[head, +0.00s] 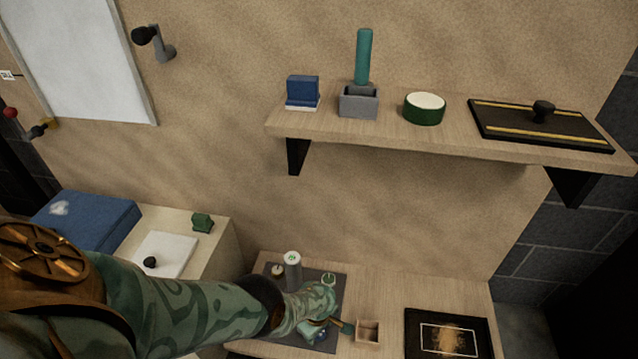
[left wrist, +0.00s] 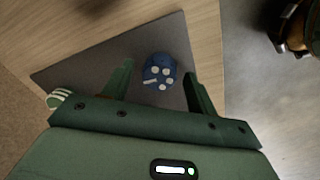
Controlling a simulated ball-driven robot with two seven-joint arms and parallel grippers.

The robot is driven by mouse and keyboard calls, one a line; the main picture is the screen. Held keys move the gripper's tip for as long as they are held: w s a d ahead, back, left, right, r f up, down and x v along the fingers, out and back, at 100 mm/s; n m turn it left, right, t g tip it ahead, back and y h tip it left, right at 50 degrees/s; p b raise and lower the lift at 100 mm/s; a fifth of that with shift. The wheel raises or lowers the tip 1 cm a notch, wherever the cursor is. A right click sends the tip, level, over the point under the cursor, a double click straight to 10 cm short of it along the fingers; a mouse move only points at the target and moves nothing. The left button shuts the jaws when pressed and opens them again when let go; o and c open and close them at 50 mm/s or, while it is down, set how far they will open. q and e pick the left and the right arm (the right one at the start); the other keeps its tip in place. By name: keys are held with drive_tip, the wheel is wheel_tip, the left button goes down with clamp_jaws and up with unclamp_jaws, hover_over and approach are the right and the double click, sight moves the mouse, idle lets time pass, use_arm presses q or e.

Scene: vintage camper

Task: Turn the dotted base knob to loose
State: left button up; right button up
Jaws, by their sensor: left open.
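The dotted base knob (left wrist: 160,72) is a round blue knob with several white dots and a short white bar. It sits on a dark grey plate (left wrist: 92,66) in the left wrist view. My left gripper (left wrist: 158,69) is open, with one finger on each side of the knob and a visible gap to each. In the head view my left gripper (head: 327,326) is low over the grey plate (head: 340,286), and hand and arm mostly hide the knob. My right gripper is not in view.
A small wooden box (head: 368,332) and a black tray (head: 460,318) lie to the right. A loaded shelf (head: 450,142) hangs above.

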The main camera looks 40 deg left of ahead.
use_arm(q)
drive_tip(key=shift+r, duration=0.15)
wheel_tip(320, 180, up, 7)
drive_tip(key=p, duration=0.5)
drive_tip(key=shift+p, duration=0.35)
wheel_tip(320, 180, up, 9)
drive_tip(key=p, duration=0.7)
drive_tip(key=shift+s, duration=0.45)
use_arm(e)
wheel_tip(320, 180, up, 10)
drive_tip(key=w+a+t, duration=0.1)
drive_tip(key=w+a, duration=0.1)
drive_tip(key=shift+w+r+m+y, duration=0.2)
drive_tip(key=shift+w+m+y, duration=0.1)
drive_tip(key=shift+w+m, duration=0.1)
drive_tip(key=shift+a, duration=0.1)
